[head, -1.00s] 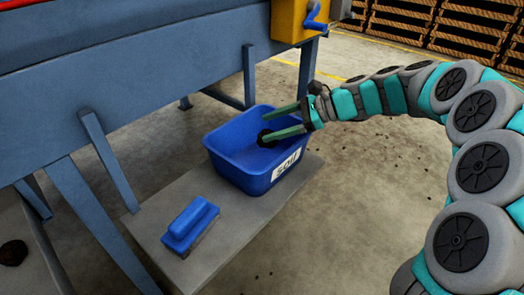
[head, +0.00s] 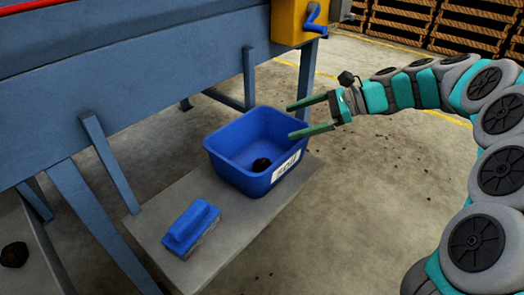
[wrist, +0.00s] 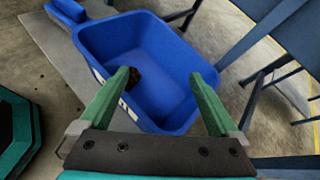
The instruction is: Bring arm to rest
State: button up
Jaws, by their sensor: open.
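My gripper (head: 309,116) is open and empty, with two green fingers apart, just above and right of the blue bin's rim. In the wrist view my gripper (wrist: 163,85) has its fingers spread over the near side of the blue bin (wrist: 95,35). The bin (head: 228,166) stands on a grey slab and has a white label on its front. A dark round lump (head: 261,164) lies on the bin's floor; it also shows in the wrist view (wrist: 134,78), partly hidden by the left finger.
A blue-handled brush (head: 190,227) lies on the grey slab (head: 245,222) beside the bin. A blue machine frame (head: 130,80) with a yellow box and crank (head: 291,22) stands behind. Another dark lump (head: 14,254) lies at far left. Wooden crates (head: 440,25) stand at the back.

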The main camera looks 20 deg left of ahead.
jog(key=shift+d+r, duration=0.25)
jog(key=shift+d, duration=0.2)
jog(key=s+d+f+n+h+p, duration=0.1)
jog(key=s+d+n+h, duration=0.3)
jog(key=s+d, duration=0.4)
jog(key=s+d+f+n+h+p, duration=0.1)
jog(key=s+d+f+n+h, duration=0.3)
jog(key=s+d, duration=0.4)
jog(key=s+d+f+n+h+p, duration=0.2)
jog(key=s+d, duration=0.6)
jog(key=s, duration=1.1)
jog(key=f+n+h, duration=0.1)
jog(key=n+h, duration=0.1)
jog(key=shift+s+d+n, duration=0.25)
jog(key=shift+s+n, duration=0.05)
jog(key=shift+s, duration=0.05)
